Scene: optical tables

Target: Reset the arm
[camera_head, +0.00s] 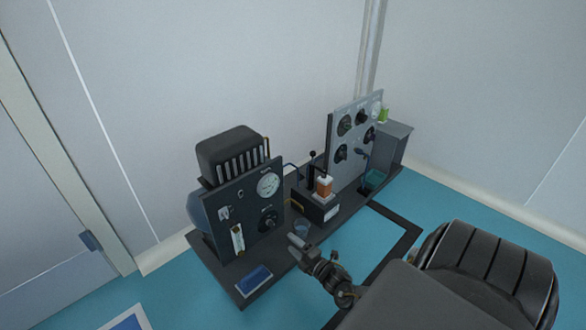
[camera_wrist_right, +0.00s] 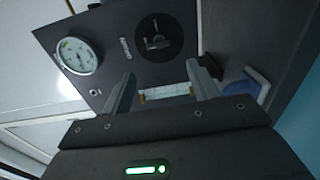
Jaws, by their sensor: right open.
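My right arm comes in from the lower right in the head view. The left gripper is not in view.
A dark instrument unit (camera_head: 222,220) stands left on the bench, with a blue tray (camera_head: 254,281) before it. A grey panel with several knobs (camera_head: 344,150) stands right. An orange-and-white bottle (camera_head: 324,186) sits on a black box (camera_head: 318,207).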

